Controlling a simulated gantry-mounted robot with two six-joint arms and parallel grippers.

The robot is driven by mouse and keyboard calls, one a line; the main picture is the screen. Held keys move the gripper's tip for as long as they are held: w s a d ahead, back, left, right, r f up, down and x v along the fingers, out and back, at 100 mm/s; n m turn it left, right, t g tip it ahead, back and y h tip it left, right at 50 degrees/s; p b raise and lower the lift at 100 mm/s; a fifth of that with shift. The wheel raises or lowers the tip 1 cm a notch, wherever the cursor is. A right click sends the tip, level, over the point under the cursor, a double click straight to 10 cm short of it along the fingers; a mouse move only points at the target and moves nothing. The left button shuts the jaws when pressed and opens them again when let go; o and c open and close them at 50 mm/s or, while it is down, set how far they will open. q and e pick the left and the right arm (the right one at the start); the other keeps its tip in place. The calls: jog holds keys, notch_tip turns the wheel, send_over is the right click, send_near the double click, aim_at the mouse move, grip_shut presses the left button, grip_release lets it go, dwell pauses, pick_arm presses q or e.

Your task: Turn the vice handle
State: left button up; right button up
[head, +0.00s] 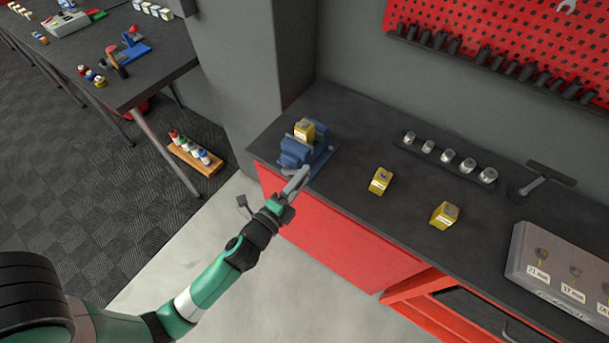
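The blue vice (301,153) stands on the dark bench top at its left corner, with a yellow block (305,130) in its jaws. My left gripper (299,178) reaches up from below to the front of the vice, at the bench edge. Its grey fingers overlap the vice's near end in the picture. I cannot make out the vice handle; it is hidden by the fingers or too small to tell. I cannot tell whether the fingers are apart, shut, or touching the vice. My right gripper is not in view.
Two more yellow blocks (381,181) (445,215) sit right of the vice. Behind them is a socket rail (450,160), with a T-shaped tool (540,178) and a grey labelled box (562,268) farther right. A red tool panel (520,50) hangs behind. A grey pillar (238,80) stands left.

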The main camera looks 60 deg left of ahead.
pick_arm(q)
jog(key=shift+o, duration=1)
jog(key=shift+s+f, duration=0.1)
jog(key=shift+s, duration=0.15)
jog(key=shift+w+d, duration=0.1)
jog(key=shift+w, duration=0.1)
jog(key=b+v, duration=0.4)
jog(key=v, duration=0.7)
jog(key=shift+s, duration=0.3)
